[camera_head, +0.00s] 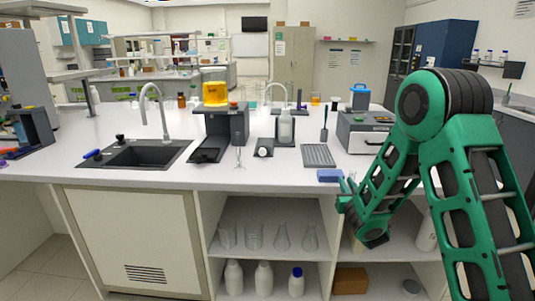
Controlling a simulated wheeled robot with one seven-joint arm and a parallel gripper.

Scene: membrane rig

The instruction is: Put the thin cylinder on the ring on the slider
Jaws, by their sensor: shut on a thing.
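My gripper (347,191) is low at the bench's front edge, right of centre, small and partly hidden by my green arm. It is shut on a pale, see-through upright thing (345,184), which looks like the thin cylinder; its ends are not clear. A white ring (263,152) shows on a small dark slider (261,145) on the bench, to the left of and beyond my gripper. The held thing is well apart from the ring.
A blue block (329,175) lies close to my gripper. A ribbed grey tray (318,155) lies behind it. A dark stand bears a yellow beaker (215,94); a white bottle (285,128) stands right of it. A glass piece (239,158) stands left of the ring. A sink (135,153) is at left.

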